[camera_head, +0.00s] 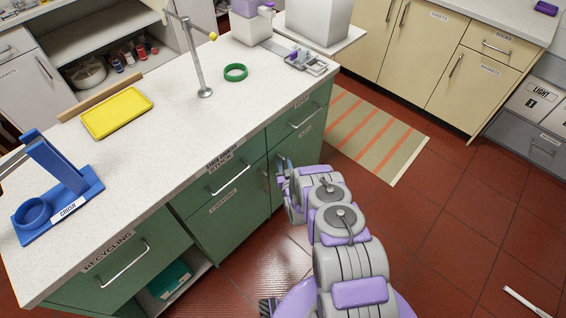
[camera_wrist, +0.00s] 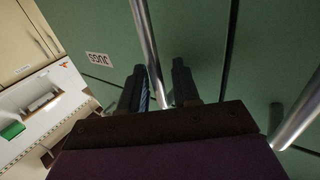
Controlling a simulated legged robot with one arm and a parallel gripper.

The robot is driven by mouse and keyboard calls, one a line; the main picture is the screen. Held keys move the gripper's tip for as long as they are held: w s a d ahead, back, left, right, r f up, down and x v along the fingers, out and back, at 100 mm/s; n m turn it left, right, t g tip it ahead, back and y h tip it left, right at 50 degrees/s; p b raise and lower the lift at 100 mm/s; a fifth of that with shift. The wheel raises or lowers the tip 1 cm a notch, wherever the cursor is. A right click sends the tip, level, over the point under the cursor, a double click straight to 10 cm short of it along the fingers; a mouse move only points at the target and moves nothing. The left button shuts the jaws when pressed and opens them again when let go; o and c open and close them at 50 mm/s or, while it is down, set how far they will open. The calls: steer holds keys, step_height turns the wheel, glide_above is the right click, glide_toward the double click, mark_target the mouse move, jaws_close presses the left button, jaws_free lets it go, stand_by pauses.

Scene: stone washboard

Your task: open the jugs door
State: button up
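The jugs door is a green cabinet door (camera_head: 312,143) under the right-hand drawer of the island counter in the head view, and it looks closed. In the wrist view its JUGS label (camera_wrist: 97,59) appears upside down. A straight metal bar handle (camera_wrist: 147,45) runs along the door. My gripper (camera_wrist: 160,88) is open, with one dark finger on each side of this handle, apart from each other. I cannot tell whether either finger touches the bar. In the head view my gripper (camera_head: 284,172) is at the door's left edge, and the handle is hidden there.
A neighbouring green door (camera_head: 228,208) has its own handle, which shows at the right in the wrist view (camera_wrist: 297,118). A drawer (camera_head: 300,120) with a handle is above. The counter (camera_head: 165,137) holds a yellow tray and a blue stand.

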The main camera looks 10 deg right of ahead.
steer(key=shift+c, duration=0.2)
steer(key=shift+d, duration=0.1)
jaws_close()
